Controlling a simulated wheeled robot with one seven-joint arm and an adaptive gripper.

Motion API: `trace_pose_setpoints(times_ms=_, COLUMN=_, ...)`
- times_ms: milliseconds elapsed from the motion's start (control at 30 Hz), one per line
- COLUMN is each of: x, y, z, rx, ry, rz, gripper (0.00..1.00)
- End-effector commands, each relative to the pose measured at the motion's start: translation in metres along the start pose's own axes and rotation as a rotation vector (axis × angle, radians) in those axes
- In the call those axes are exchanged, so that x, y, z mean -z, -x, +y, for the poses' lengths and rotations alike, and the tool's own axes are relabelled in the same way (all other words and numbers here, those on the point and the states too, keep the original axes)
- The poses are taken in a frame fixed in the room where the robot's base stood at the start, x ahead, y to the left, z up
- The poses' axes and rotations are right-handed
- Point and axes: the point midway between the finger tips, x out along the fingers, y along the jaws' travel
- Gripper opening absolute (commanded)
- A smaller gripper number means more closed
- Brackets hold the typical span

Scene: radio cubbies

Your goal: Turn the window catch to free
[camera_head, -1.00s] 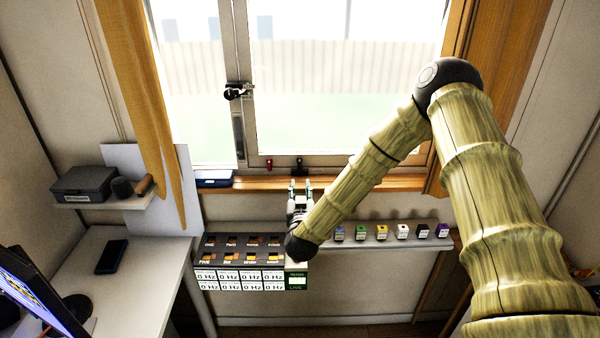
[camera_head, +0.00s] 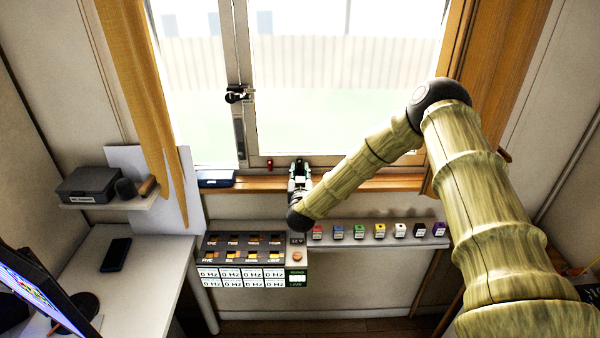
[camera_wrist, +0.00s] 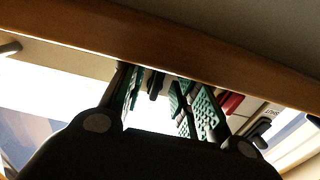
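A black window catch (camera_head: 237,94) sits on the upright bar between the window panes in the head view. In the wrist view a black lever (camera_wrist: 261,131) lies beside a small label that seems to read SHUT; I cannot tell whether it is the same catch. My gripper (camera_head: 299,164) is at the window's lower frame, right of and below that catch. In the wrist view its two green-padded fingers (camera_wrist: 160,100) stand apart. A small dark fitting (camera_wrist: 154,86) shows between them, without clear contact. In the head view my gripper hides this fitting.
A red fitting (camera_head: 269,164) is on the lower frame left of my gripper, and shows in the wrist view (camera_wrist: 231,103). The wooden sill (camera_head: 355,184) runs below. A button panel (camera_head: 245,258) and a shelf of coloured blocks (camera_head: 375,240) stand under it.

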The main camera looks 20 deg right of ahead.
Motion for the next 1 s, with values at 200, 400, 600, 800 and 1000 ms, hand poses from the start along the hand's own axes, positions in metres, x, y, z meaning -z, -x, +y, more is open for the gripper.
trace_pose_setpoints(times_ms=200, x=-0.0001, y=0.0002, z=0.0001, rx=0.0, ry=0.0, rz=0.0, gripper=0.19)
trace_pose_setpoints(times_ms=400, x=-0.0001, y=0.0003, z=0.0002, rx=0.0, ry=0.0, rz=0.0, gripper=0.0)
trace_pose_setpoints(times_ms=600, x=-0.0007, y=0.0002, z=0.0002, rx=-0.001, ry=-0.008, rz=0.0, gripper=0.0)
trace_pose_setpoints(times_ms=800, x=-0.0031, y=0.0, z=-0.0009, rx=-0.002, ry=-0.065, rz=0.0, gripper=0.0)
trace_pose_setpoints(times_ms=1000, x=-0.005, y=-0.0006, z=-0.0038, rx=-0.002, ry=-0.194, rz=0.002, gripper=0.0)
